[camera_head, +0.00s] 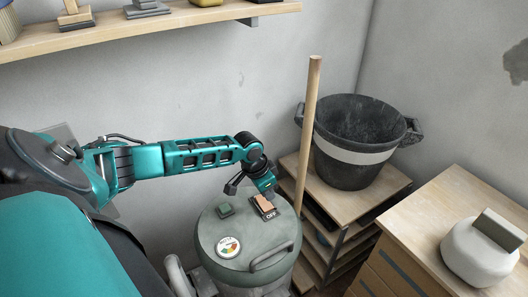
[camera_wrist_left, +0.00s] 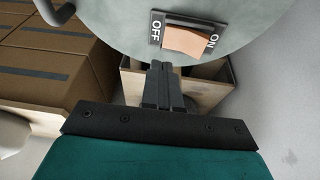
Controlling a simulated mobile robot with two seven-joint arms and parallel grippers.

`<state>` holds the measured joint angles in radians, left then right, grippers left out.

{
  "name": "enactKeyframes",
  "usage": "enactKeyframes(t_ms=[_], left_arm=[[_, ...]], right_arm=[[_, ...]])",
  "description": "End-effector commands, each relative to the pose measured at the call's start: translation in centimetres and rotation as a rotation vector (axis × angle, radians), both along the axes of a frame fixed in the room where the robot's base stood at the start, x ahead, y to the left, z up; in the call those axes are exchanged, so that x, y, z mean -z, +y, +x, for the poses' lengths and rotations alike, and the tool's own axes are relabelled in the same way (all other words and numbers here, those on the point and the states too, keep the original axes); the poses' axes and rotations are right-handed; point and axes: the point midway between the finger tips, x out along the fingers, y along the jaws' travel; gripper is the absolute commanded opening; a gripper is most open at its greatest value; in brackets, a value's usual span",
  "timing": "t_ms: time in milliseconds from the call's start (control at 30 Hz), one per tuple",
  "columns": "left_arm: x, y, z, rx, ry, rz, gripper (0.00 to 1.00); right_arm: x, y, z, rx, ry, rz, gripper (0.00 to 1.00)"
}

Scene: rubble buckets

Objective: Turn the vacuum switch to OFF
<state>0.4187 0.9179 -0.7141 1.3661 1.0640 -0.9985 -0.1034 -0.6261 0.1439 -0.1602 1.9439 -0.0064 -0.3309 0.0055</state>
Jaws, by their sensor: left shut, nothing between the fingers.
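The vacuum (camera_head: 240,235) is a grey-green canister with a round lid, below the middle of the head view. Its switch (camera_head: 264,205) is an orange-tan rocker on a dark plate on the lid, with an OFF label at its near end. In the left wrist view the switch (camera_wrist_left: 186,41) shows between OFF on the left and ON on the right. My left gripper (camera_head: 268,190) is shut and empty, close to the switch at its far side. In the left wrist view its fingertips (camera_wrist_left: 160,68) are just below the rocker; I cannot tell whether they touch. My right gripper is not in view.
A wooden pole (camera_head: 307,130) stands right behind the vacuum. A black bucket (camera_head: 355,170) sits on a wooden shelf unit to the right. A wooden cabinet (camera_head: 420,230) bears a white object (camera_head: 478,255). A wall shelf (camera_head: 150,32) runs above the arm.

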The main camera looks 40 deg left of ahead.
Motion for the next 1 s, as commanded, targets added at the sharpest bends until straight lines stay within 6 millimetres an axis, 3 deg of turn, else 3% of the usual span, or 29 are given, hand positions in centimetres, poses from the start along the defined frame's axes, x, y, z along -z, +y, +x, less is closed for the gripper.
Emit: enactKeyframes(t_ms=[300,500,1000], left_arm=[[-5.8,-1.3,-2.4,0.004,-0.002,0.003,0.00],[-7.7,-1.8,-3.2,0.002,-0.001,0.003,0.00],[-8.4,-2.0,-3.4,0.001,0.000,0.001,0.00]], right_arm=[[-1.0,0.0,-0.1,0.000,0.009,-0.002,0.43],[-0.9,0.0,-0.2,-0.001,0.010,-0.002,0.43],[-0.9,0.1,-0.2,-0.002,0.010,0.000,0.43]])
